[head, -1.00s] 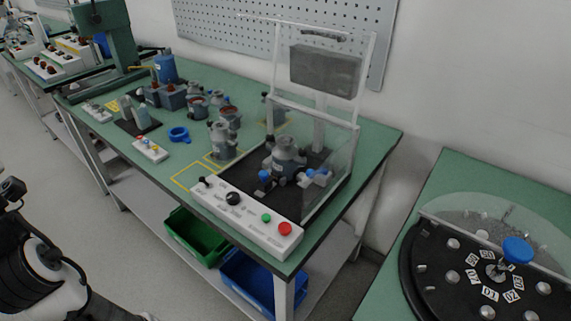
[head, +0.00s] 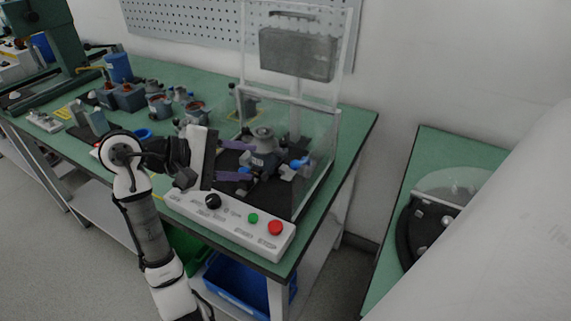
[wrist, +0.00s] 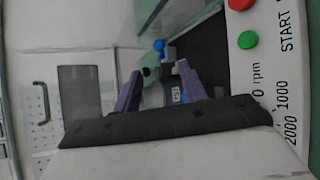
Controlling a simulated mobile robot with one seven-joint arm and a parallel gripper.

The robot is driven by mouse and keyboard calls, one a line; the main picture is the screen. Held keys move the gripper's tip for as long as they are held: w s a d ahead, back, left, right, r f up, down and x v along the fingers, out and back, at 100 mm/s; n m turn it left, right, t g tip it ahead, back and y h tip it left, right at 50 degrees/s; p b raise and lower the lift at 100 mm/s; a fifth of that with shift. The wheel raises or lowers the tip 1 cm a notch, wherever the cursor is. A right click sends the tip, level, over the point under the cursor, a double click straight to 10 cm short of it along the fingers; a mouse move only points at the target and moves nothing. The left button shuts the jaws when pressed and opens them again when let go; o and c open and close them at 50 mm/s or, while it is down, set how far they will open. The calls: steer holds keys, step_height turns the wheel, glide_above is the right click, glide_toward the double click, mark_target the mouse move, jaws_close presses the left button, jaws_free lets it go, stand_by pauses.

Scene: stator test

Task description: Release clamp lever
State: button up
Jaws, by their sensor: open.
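A grey motor (head: 263,143) sits on the dark bed of the test stand, inside a clear guard. A clamp with a blue knob (head: 299,163) is at its right. A second blue knob at its near left is mostly hidden by my fingers. My gripper (head: 252,160) is open, its purple fingers pointing right toward the motor from the left side of the stand. In the wrist view, a blue knob (wrist: 159,45) on a grey clamp part shows just beyond the fingertips (wrist: 160,72), with a small black tip near the left finger. I cannot tell whether the fingers touch anything.
The control panel (head: 230,222) with green and red buttons runs along the front, below my gripper. The clear guard (head: 318,160) closes the right side. Other parts stand at the left on the bench. A second table with a round fixture (head: 412,225) is at right.

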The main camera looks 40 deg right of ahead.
mark_target(296, 163)
steer(key=x, duration=1.3)
steer(key=shift+r+p, duration=0.1)
steer(key=shift+p, duration=0.2)
jaws_close()
